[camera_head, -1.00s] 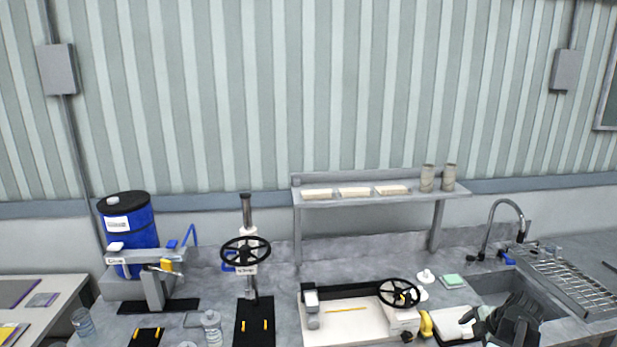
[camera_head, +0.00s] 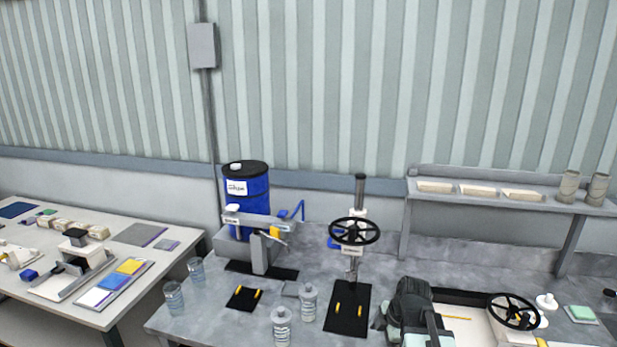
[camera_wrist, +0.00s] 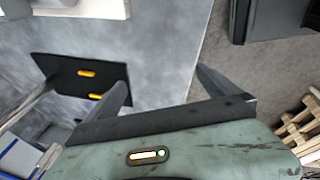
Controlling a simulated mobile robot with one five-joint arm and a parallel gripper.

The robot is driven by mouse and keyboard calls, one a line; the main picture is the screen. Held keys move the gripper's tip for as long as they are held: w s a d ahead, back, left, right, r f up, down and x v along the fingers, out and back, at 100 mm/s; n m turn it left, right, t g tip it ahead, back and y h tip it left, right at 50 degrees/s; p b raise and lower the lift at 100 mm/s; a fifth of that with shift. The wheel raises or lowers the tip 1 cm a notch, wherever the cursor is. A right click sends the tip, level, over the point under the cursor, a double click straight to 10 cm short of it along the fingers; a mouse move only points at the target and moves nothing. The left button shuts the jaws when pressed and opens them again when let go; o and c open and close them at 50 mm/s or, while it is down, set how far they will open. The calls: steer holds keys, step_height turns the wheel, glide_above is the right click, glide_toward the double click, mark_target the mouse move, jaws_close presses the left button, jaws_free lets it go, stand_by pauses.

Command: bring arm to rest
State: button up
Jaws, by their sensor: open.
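My arm's dark end (camera_head: 412,305) shows at the bottom of the head view, in front of the machine with the white bed. In the wrist view my gripper (camera_wrist: 161,78) is open, with its two dark fingers spread apart. Nothing is between the fingers; grey worktop and its edge lie beyond them. A black mat with two yellow strips (camera_wrist: 62,75) lies on the worktop to the left of the fingers. The fingertips cannot be made out in the head view.
A side table (camera_head: 150,215) with trays is at left. A shelf (camera_head: 500,204) is at right. Floor and a wooden pallet (camera_wrist: 298,128) show beyond the bench edge.

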steer(key=s+a+f+m+g, duration=0.1)
steer(key=a+m, duration=0.1)
steer(key=a, duration=0.3)
steer(key=s+a+f+m, duration=0.1)
steer(key=s+a+m, duration=0.1)
steer(key=a, duration=0.4)
steer(key=s+m, duration=0.1)
steer(key=m, duration=0.3)
steer(key=s+d+m+g+h, duration=0.1)
steer(key=m, duration=0.4)
steer(key=s+d+m+h, duration=0.1)
steer(key=m, duration=0.3)
steer(key=shift+s+d+f+m+b, duration=0.1)
steer(key=shift+s+m+b, duration=0.05)
steer(key=shift+m+b, duration=0.25)
